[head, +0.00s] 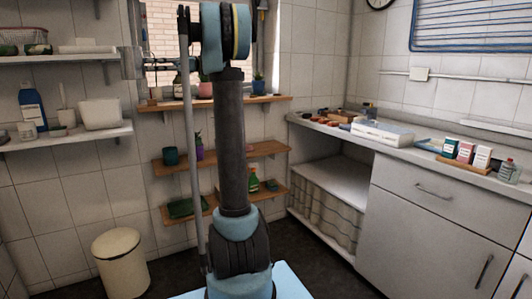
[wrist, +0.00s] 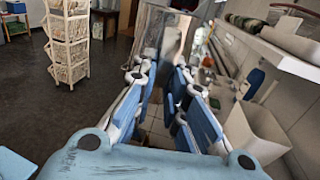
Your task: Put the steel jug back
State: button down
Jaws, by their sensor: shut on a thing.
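In the wrist view, my gripper (wrist: 160,80) has its blue fingers on both sides of a shiny, reflective metal vessel, which I take to be the steel jug (wrist: 163,32). The gripper is shut on it, and the jug shows just beyond the fingertips at the top middle. Its lower part and handle cannot be made out. In the head view my arm stands upright in the middle and bends left at the top, near the window and the upper left shelf; the gripper and jug are not clear there.
White shelves (head: 73,139) on the left wall hold a blue bottle (head: 32,106) and a white container (head: 100,113). Wooden shelves (head: 222,150) with pots stand behind my arm. A cream bin (head: 120,262) is on the floor. The right counter (head: 405,141) holds boxes and bottles.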

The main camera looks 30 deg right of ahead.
jog(key=shift+s+d, duration=0.2)
jog(key=shift+s, duration=0.1)
